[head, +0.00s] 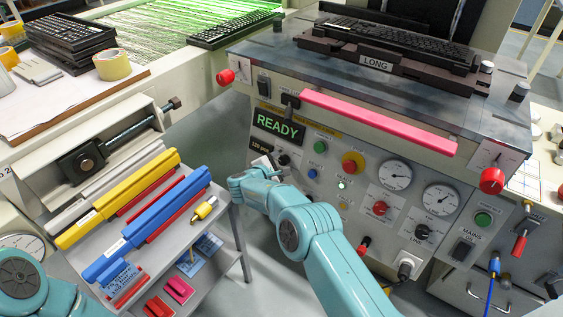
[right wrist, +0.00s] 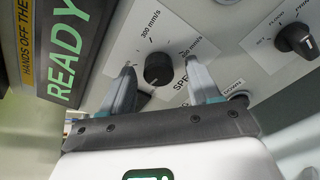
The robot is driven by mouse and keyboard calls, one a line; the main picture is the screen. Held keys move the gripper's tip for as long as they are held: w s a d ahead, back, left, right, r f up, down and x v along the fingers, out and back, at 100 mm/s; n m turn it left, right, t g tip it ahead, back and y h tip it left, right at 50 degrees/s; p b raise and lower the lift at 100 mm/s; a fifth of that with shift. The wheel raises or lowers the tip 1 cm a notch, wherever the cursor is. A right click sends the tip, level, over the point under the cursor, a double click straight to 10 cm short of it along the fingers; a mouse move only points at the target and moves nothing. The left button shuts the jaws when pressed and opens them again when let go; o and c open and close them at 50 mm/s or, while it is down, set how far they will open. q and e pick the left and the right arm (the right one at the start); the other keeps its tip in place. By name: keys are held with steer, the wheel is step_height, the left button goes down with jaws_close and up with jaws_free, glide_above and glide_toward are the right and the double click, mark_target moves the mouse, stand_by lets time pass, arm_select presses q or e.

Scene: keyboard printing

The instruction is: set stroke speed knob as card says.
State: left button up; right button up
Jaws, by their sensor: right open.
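The speed knob (right wrist: 158,68) is black and round, on a pale panel with tick marks and mm/s labels around it. Its pointer direction is not clear. My right gripper (right wrist: 165,78) is open, with one finger on each side of the knob and a visible gap to it. In the head view my right gripper (head: 271,163) is at the panel below the green READY display (head: 278,124), partly covering the controls there. A blue note (head: 118,279) with handwriting too small to read is at the lower left. My left gripper is out of view.
Another black knob (right wrist: 297,40) sits to the right in the wrist view. The panel also has a yellow-ringed red button (head: 353,165), gauges (head: 395,176) and a pink bar (head: 378,122). Yellow (head: 118,199) and blue squeegees (head: 150,226) lie on a grey rack at left.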

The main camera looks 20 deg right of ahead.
steer(key=p+v, duration=0.1)
steer(key=v, duration=0.5)
steer(key=shift+s+a+r, duration=0.15)
steer(key=shift+s+a, duration=0.05)
